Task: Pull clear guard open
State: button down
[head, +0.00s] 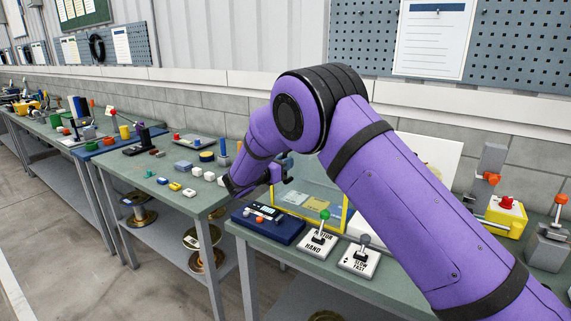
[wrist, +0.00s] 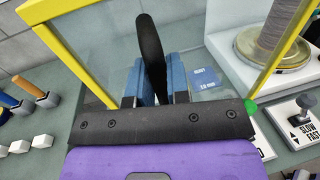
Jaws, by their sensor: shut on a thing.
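The clear guard (head: 308,184) is a see-through panel in a yellow frame, standing on the near bench in the head view, partly behind my arm. In the wrist view its yellow frame (wrist: 65,55) rises at the left and another yellow bar slants at the right. A black upright handle (wrist: 151,45) stands in front of the panel. My gripper (wrist: 155,82) has its blue fingers shut on this handle. In the head view my gripper (head: 282,173) is at the guard's upper left and its fingers are hard to make out.
A spool (wrist: 268,40) on a white base shows at the right. A dark blue box (head: 267,224) and a green-knobbed lever (head: 324,218) stand in front of the guard. A grey-knobbed lever (head: 363,243) and a yellow box with a red button (head: 507,206) are further right.

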jog(key=c, duration=1.1)
grip_release()
jog(key=v, duration=1.1)
jog(key=s+d+r+m+g+y, duration=0.1)
jog(key=s+d+r+m+g, duration=0.25)
jog(key=d, duration=0.35)
jog(key=s+d+r+m+g+y, duration=0.1)
jog(key=s+d+r+m+g, duration=0.15)
jog(key=d+r, duration=0.35)
jog(key=s+d+r+m+g, duration=0.2)
jog(key=d+r+m, duration=0.1)
jog(key=d, duration=0.5)
jog(key=s+d+r+m+g+y, duration=0.1)
jog(key=s+d+r+m+y, duration=0.15)
jog(key=s+d+m, duration=0.35)
jog(key=s+d+r+m+g+y, duration=0.1)
jog(key=s+d+r+y, duration=0.15)
jog(key=s+d, duration=0.4)
jog(key=s+m+t+y, duration=0.3)
jog(key=s+m+y, duration=0.3)
jog(key=s, duration=1.7)
jog(key=m, duration=0.4)
jog(key=shift+s+d+f+m, duration=0.2)
jog(key=shift+d+m, duration=0.1)
